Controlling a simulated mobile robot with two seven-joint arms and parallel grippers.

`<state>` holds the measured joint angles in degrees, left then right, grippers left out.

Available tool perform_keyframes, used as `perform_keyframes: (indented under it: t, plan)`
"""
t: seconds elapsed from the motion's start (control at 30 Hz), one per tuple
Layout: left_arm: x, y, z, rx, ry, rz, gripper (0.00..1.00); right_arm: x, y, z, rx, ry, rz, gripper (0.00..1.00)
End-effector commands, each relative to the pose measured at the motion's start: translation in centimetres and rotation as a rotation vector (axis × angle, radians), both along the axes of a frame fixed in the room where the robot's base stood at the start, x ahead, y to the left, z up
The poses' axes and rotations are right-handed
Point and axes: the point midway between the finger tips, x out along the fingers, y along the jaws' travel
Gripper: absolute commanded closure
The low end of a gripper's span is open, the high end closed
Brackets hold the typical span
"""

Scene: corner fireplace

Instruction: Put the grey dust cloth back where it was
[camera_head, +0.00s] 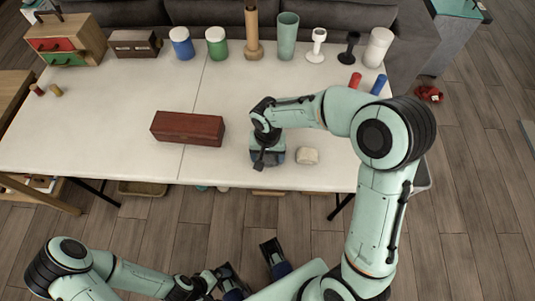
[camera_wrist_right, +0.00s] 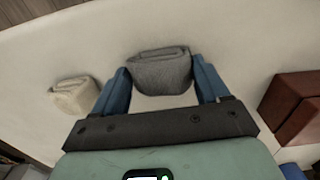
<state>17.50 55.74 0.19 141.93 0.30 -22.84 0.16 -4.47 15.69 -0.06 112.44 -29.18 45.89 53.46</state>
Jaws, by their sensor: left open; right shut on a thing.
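The grey dust cloth (camera_wrist_right: 162,70) is folded and sits between the two blue fingers of my right gripper (camera_wrist_right: 161,86) in the right wrist view. The right gripper is shut on it. In the head view this gripper (camera_head: 268,158) points down at the front part of the white table (camera_head: 232,178), between a dark red box and a cream folded cloth. It hides the grey cloth there. I cannot tell whether the cloth touches the tabletop. My left gripper (camera_head: 252,270) is open and empty, low in front of the table.
The cream cloth (camera_head: 307,156) lies just right of the right gripper. The dark red box (camera_head: 187,128) stands to its left. Along the back are a drawer box (camera_head: 66,40), blue jar (camera_head: 181,43), green jar (camera_head: 216,42), wooden mill (camera_head: 253,35) and teal cup (camera_head: 287,38).

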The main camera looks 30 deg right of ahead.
Motion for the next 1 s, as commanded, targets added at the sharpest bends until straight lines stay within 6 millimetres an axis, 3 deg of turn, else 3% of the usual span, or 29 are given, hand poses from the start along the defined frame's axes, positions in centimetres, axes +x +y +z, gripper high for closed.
perform_keyframes:
  t: [0.07, 0.1, 0.17, 0.53, 1.0]
  plan:
    - [0.1, 0.0, -0.3, 0.000, -0.003, 0.001, 0.00, 0.0, 0.0, -0.4, 0.000, 0.000, 0.000, 0.50]
    - [0.1, 0.0, -0.2, 0.001, -0.004, 0.001, 0.00, 0.0, 0.0, -0.3, 0.000, 0.000, 0.000, 0.16]
    - [0.1, 0.0, -0.2, 0.001, -0.004, 0.001, 0.00, 0.0, 0.0, -0.3, 0.000, 0.000, 0.000, 0.00]
    - [-0.1, 0.0, 0.2, -0.001, 0.003, -0.001, 0.00, 0.1, 0.0, 0.8, 0.000, -0.004, 0.000, 0.00]
    - [-0.4, 0.0, 1.2, -0.003, 0.019, -0.004, 0.00, 0.1, 0.0, 10.1, 0.000, -0.005, 0.000, 0.00]
